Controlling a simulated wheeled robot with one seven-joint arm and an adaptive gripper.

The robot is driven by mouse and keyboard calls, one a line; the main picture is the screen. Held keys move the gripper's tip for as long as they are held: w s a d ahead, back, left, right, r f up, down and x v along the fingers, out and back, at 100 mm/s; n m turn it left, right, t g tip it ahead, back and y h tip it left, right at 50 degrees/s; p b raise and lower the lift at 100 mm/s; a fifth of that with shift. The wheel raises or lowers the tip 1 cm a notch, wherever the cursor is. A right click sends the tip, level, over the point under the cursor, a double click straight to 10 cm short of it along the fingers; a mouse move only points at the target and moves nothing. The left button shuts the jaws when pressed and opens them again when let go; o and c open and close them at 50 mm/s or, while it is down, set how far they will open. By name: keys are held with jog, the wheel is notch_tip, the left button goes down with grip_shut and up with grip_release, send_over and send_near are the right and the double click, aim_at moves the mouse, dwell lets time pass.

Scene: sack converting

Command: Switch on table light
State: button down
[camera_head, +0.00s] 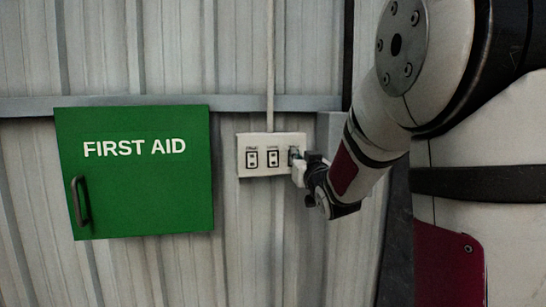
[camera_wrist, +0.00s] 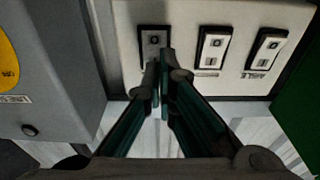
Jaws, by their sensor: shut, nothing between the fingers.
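A pale switch panel (camera_head: 245,168) with three rocker switches in a row is fixed to the wall. My gripper (camera_head: 299,165) is at the right-hand switch (camera_head: 293,153) and partly covers it. In the wrist view the panel (camera_wrist: 181,71) appears turned around, with that switch (camera_wrist: 148,41) at the left. The shut, empty fingertips (camera_wrist: 161,68) are over its lower part, and its label is hidden. I cannot tell whether the fingertips touch it. The middle switch (camera_wrist: 212,47) and the far switch (camera_wrist: 265,50), labelled AISLE in the wrist view, are uncovered.
A green FIRST AID cabinet (camera_head: 140,195) with a dark handle (camera_head: 80,201) hangs left of the panel. A grey box (camera_wrist: 45,60) with a yellow disc (camera_wrist: 5,62) stands close beside the gripper. A conduit (camera_head: 270,60) rises above the panel.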

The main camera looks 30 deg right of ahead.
jog(key=shift+w+d, duration=0.1)
jog(key=shift+w, duration=0.25)
